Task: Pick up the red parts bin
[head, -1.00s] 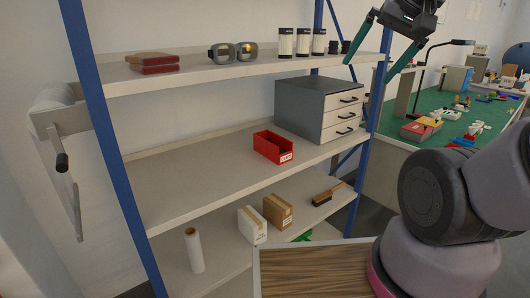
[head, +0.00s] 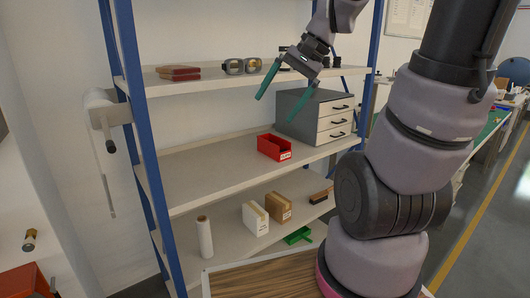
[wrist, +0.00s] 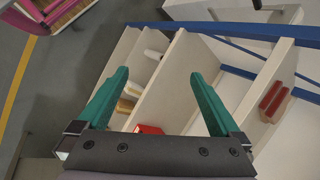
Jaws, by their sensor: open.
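The red parts bin (head: 273,147) sits on the middle shelf board (head: 205,170), left of a grey drawer cabinet. It has an open top and a white label on its front. My gripper (head: 283,97) is open and empty, with green fingers, above the bin and in front of the shelf unit. In the wrist view my gripper (wrist: 158,92) has its fingers wide apart. Part of the red bin (wrist: 149,129) shows there low in the picture, between the fingers and just above the gripper body, which hides the rest.
The grey drawer cabinet (head: 314,115) stands close to the bin's right. Blue posts (head: 137,105) frame the unit. Cartons (head: 255,218) and a white roll (head: 204,238) stand below. The middle shelf's left is bare.

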